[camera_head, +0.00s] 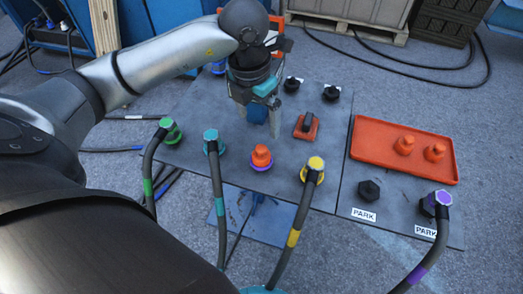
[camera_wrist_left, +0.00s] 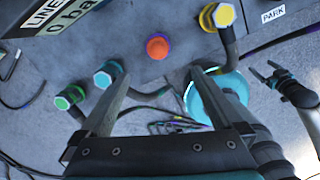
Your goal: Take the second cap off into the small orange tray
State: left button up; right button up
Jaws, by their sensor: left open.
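An orange cap (camera_head: 261,156) sits on a purple-ringed port on the grey panel (camera_head: 225,120); it also shows in the left wrist view (camera_wrist_left: 158,47). The shallow orange tray (camera_head: 378,142) lies on the right, with two orange caps (camera_head: 405,145) (camera_head: 434,153) in it. My left gripper (camera_head: 262,120) is open above the panel, behind the capped port in the head view. In the left wrist view its fingers (camera_wrist_left: 158,105) are apart with nothing between them. A gripper that looks like my right one (camera_wrist_left: 266,70) shows at the right there, its fingers apart.
Green (camera_head: 169,131), teal (camera_head: 211,140) and yellow (camera_head: 314,170) plugs with cables flank the capped port. A purple plug (camera_head: 438,203) sits at a PARK spot, beside a black hex fitting (camera_head: 369,190). A red-based black switch (camera_head: 307,125) stands between port and tray.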

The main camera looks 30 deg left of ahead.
aim_at(261, 148)
pick_arm(q)
jog(key=f+b, duration=0.1)
jog(key=f, duration=0.1)
jog(key=f+b, duration=0.1)
jog(key=f, duration=0.2)
jog(key=w+f, duration=0.1)
jog(key=f, duration=0.2)
jog(key=shift+d+b, duration=0.15)
jog(key=shift+b, duration=0.25)
jog(key=shift+w+a+f+b, duration=0.1)
jog(key=shift+f+b, duration=0.35)
jog(key=shift+f, duration=0.4)
jog(key=shift+w+a+f+b, duration=0.15)
jog(key=shift+f+b, duration=0.25)
jog(key=shift+f, duration=0.5)
jog(key=shift+w+a+f+b, duration=0.1)
jog(key=shift+f+b, duration=0.35)
jog(key=shift+f, duration=0.4)
jog(key=shift+w+f, duration=0.1)
jog(key=shift+f, duration=0.5)
pick_arm(e)
jog(key=w+a+r, duration=0.1)
jog(key=w+r, duration=0.1)
jog(key=r, duration=0.3)
jog(key=w+a+r+t, duration=0.1)
jog(key=w+r, duration=0.2)
jog(key=r, duration=0.3)
jog(key=shift+w+a+r, duration=0.2)
jog(key=shift+w+a, duration=0.15)
jog(key=shift+a, duration=0.05)
